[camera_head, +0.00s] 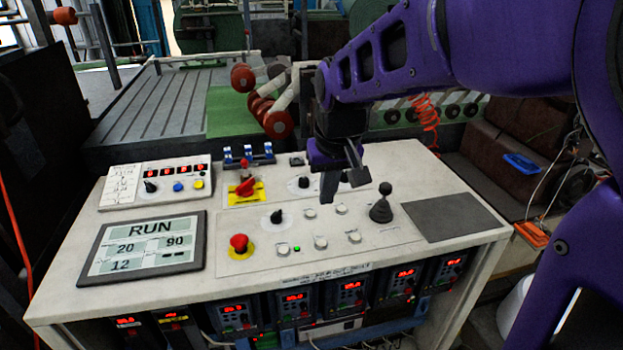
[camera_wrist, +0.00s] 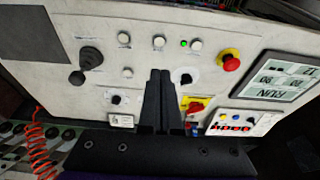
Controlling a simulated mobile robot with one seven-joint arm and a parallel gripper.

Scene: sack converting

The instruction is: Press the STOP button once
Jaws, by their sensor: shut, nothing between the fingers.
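The control desk (camera_head: 375,280) carries several small white push buttons; one white button (camera_head: 283,249) has a lit green lamp beside it, and they show in the wrist view too, one of them at the top middle (camera_wrist: 159,42). Their labels are too small to read, so I cannot tell which is marked STOP. A red mushroom button (camera_head: 239,242) on a yellow disc sits left of them; the wrist view shows it at the right (camera_wrist: 230,61). My gripper (camera_head: 329,190) is shut and empty above the desk's back middle. Its fingertips (camera_wrist: 160,73) appear near a black knob in the wrist view.
A display (camera_head: 145,248) reads RUN. A black joystick (camera_head: 381,205) stands right of the gripper. A red switch (camera_head: 245,187) on a yellow plate and black knobs (camera_head: 277,216) stick up on the left. A dark pad (camera_head: 454,217) lies flat at the right.

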